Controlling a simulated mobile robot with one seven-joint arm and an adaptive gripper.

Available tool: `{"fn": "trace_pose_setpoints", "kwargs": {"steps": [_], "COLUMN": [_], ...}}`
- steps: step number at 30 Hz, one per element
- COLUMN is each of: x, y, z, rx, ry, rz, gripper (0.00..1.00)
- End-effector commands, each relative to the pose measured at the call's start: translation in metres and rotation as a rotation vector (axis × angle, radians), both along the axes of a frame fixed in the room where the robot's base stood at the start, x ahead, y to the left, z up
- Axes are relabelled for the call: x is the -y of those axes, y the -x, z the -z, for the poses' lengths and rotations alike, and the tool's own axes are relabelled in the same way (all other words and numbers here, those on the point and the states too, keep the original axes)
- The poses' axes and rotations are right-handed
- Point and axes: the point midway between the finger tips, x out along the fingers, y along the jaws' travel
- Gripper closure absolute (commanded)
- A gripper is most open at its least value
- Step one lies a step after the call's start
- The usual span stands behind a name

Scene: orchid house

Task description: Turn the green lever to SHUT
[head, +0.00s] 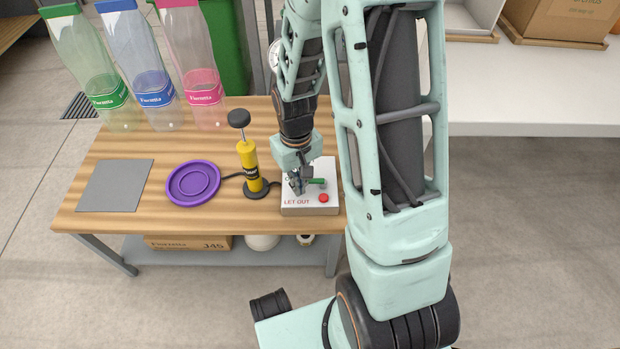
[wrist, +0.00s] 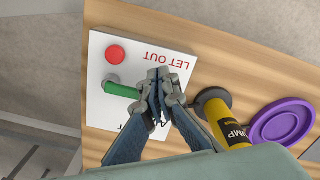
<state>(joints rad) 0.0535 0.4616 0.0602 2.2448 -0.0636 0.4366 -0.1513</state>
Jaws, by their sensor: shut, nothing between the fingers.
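The green lever (head: 318,181) is on the white control box (head: 312,209) at the right end of the wooden table. In the wrist view the lever (wrist: 121,90) runs from a grey pivot toward my fingers. The box bears a red button (head: 323,198) and the printed words LET OUT; other lettering is mostly hidden by my gripper. My gripper (head: 296,184) is shut and empty over the box. In the wrist view its fingertips (wrist: 160,82) are close beside the lever's free end; I cannot tell whether they touch it.
A yellow pump (head: 249,165) with a black knob stands just left of the box. A purple dish (head: 193,183) and a grey mat (head: 115,186) lie further left. Three clear bottles (head: 157,85) stand at the back left. A white counter (head: 520,95) is at right.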

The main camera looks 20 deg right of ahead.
Motion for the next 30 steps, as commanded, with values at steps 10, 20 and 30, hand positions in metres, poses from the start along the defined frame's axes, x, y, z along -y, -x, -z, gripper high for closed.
{"fn": "trace_pose_setpoints", "kwargs": {"steps": [10, 20, 30], "x": [-0.001, -0.001, 0.001], "y": [-0.017, -0.02, -0.027], "z": [0.0, 0.0, 0.0], "rx": [0.0, 0.0, 0.0], "ry": [0.0, 0.0, 0.0], "rz": [0.0, 0.0, 0.0], "gripper": [1.0, 1.0, 1.0]}}
